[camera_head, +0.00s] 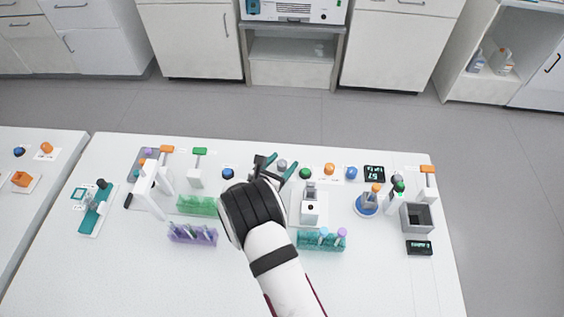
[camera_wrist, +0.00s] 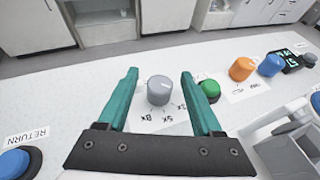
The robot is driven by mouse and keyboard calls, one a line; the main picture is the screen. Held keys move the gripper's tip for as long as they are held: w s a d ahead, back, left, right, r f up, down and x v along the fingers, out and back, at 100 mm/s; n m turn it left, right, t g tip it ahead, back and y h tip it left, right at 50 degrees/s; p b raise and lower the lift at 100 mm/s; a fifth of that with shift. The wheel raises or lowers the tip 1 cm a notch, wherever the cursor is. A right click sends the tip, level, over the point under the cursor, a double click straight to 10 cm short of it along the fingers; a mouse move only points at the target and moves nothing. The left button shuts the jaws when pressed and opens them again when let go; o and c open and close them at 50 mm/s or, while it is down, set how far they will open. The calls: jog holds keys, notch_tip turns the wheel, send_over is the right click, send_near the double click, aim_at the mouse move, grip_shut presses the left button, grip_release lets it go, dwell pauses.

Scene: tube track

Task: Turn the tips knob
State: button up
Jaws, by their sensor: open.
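A grey round knob (camera_wrist: 159,90) stands on the white table between my gripper's fingers in the wrist view, a little beyond the fingertips. Labels around its base read 8x, 5x and 3x, upside down; I cannot read the word "tips" on it. It also shows in the head view (camera_head: 282,163), close to the teal fingertips. My gripper (camera_head: 277,166) is open and empty, with one finger on each side of the knob as seen from the wrist. I cannot tell whether either finger touches it.
A green knob (camera_wrist: 209,90) stands close to the right finger, with an orange knob (camera_wrist: 242,68) and a blue knob (camera_wrist: 271,64) farther right. A blue RETURN button (camera_wrist: 14,163) is at lower left.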

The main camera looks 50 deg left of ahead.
grip_shut()
jog(key=shift+m+h, duration=0.3)
jog(key=m+h, duration=0.2)
jog(key=shift+t+h, duration=0.4)
jog(key=shift+m+h, duration=1.6)
grip_release()
jog(key=shift+v, duration=3.75)
jog(key=shift+a+f, duration=0.1)
